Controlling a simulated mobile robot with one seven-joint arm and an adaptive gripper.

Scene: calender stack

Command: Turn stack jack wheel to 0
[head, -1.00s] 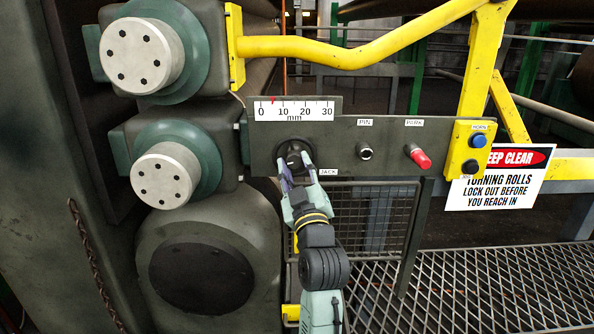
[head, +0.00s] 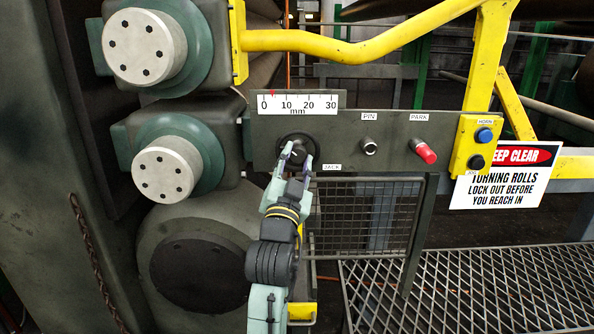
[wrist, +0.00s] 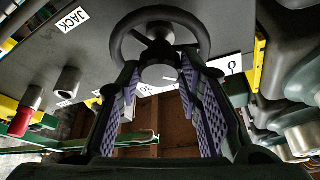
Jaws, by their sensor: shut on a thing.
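The jack wheel (head: 298,136) is a dark round handwheel on the grey panel, just left of the JACK label (head: 331,167). The wrist view shows its rim (wrist: 160,13), spokes and round hub (wrist: 158,75). My gripper (head: 294,156) is shut on the wheel's hub, with one patterned finger on each side of it in the wrist view. The white mm scale (head: 297,104) sits above the wheel and runs from 0 to 30. Its small red pointer (head: 272,93) stands between 0 and 10, a little right of 0.
On the panel to the right are the PIN knob (head: 368,147) and the red PARK knob (head: 424,153). A yellow button box (head: 474,147) and yellow rail (head: 350,50) stand beyond. Roll ends with grey hubs (head: 163,174) are close on the left. A mesh guard (head: 365,218) hangs below.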

